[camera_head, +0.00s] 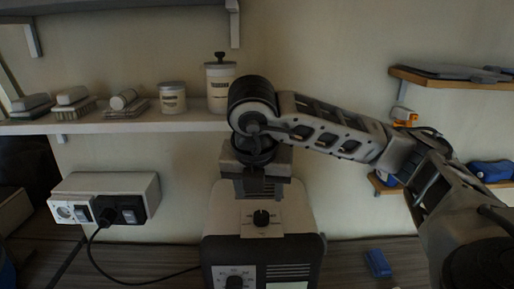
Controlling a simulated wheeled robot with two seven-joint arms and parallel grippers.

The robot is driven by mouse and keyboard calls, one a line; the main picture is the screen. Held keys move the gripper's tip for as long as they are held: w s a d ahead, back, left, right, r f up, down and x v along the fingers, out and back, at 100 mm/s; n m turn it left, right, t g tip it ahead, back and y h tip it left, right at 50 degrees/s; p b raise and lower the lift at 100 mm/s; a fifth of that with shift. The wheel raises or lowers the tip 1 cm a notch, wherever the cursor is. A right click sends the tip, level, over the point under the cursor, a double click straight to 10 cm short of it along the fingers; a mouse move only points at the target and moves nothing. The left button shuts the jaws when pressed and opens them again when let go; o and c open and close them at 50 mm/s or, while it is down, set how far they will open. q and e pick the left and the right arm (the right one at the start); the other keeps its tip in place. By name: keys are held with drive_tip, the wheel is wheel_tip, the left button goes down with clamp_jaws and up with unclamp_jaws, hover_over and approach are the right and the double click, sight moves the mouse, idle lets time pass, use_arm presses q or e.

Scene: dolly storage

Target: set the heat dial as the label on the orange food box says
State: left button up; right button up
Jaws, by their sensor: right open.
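A white and dark appliance (222,219) stands on the counter at the bottom centre. It has a black knob (262,218) on a pale plate. A lower dark knob (235,282) with a marked scale is cut by the bottom edge. I cannot tell which is the heat dial. My right gripper (258,187) points down just above and behind the upper knob, open and apparently empty. My left gripper is out of view.
A left shelf holds brushes, a white jar (172,98) and a taller canister (220,88). A socket box (105,198) has a plugged-in black cable (120,281). A blue item (378,263) lies on the counter, right of the appliance. Right shelves (420,79) are near my arm.

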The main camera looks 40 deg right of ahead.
drive_tip(key=v, duration=0.7)
drive_tip(key=shift+r, duration=0.25)
idle(0.4)
